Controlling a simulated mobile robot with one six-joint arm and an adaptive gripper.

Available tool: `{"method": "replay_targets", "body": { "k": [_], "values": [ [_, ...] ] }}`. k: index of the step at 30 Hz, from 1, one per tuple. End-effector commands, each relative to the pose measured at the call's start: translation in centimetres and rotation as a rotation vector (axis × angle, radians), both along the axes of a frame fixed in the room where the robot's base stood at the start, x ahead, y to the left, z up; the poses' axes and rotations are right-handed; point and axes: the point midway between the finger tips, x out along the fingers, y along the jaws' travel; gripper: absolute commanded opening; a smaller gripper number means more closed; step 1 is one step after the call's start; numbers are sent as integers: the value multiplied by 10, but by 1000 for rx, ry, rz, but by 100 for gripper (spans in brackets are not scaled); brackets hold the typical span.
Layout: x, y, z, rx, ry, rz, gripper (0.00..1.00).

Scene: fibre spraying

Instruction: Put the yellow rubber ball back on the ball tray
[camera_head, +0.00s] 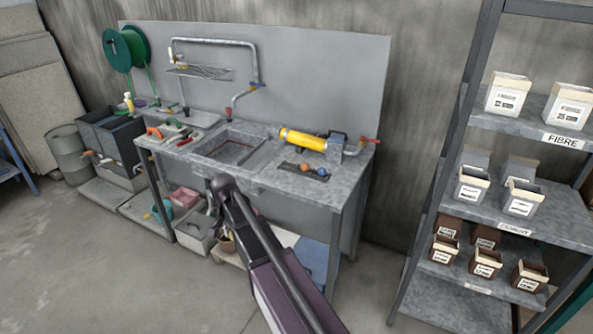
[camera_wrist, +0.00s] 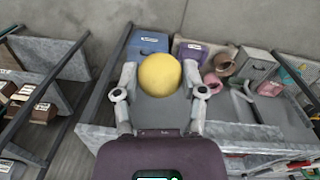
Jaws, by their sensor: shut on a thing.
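The yellow rubber ball (camera_wrist: 159,72) is between the two fingers of my gripper (camera_wrist: 161,88) in the wrist view. The fingers are shut on its left and right sides. The ball appears held in front of a grey surface, but its height above it is hard to tell. In the head view my arm reaches toward the workbench, and neither the ball nor the fingertips can be made out there. The dark ball tray (camera_head: 289,164) lies on the right part of the bench top, with an orange ball (camera_head: 305,168) and a blue ball (camera_head: 322,172) on it.
The workbench (camera_head: 342,176) has a sink (camera_head: 228,147) left of the tray. A yellow cylinder (camera_head: 302,139) lies behind the tray, near a pipe with a red tap (camera_head: 368,141). A shelf rack (camera_head: 432,200) with labelled boxes stands at right.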

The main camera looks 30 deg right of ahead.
Motion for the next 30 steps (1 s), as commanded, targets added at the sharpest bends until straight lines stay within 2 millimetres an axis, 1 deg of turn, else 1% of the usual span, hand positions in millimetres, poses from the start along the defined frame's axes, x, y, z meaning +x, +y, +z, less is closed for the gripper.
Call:
{"method": "replay_targets", "body": {
  "k": [23,30],
  "values": [
    [0,-18,0,0,0,-23,16],
    [0,-28,0,0,0,-38,16]
  ]
}}
